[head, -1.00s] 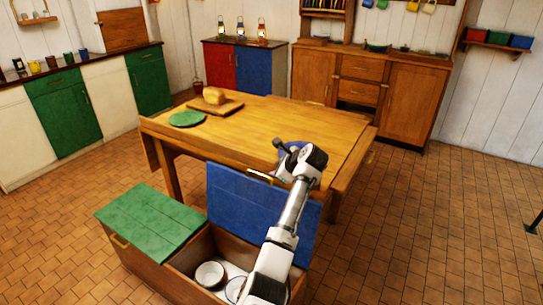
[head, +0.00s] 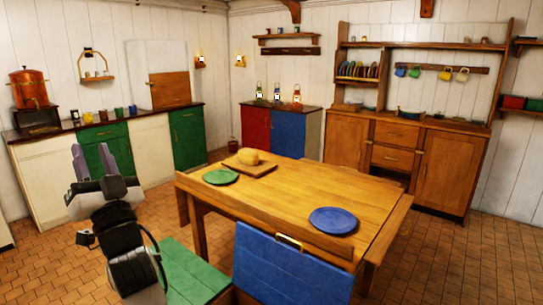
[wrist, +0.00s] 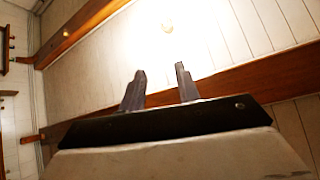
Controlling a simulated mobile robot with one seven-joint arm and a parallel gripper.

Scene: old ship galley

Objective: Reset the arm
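My gripper (head: 91,152) is at the left of the head view, raised, with its fingers pointing up. It shows in front of the counter's green door and is apart from the table. In the wrist view my gripper (wrist: 161,72) has its two fingers apart with nothing between them, so it is open and empty. Behind the fingers are white planks and a brown beam. My arm rises from the bottom left of the head view and hides part of the floor and counter.
The wooden table (head: 300,205) bears a blue plate (head: 333,220), a green plate (head: 221,177) and bread (head: 247,156) on a board. The bench's blue lid (head: 290,270) stands raised; its green lid (head: 185,272) is shut. Open floor lies at left and right.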

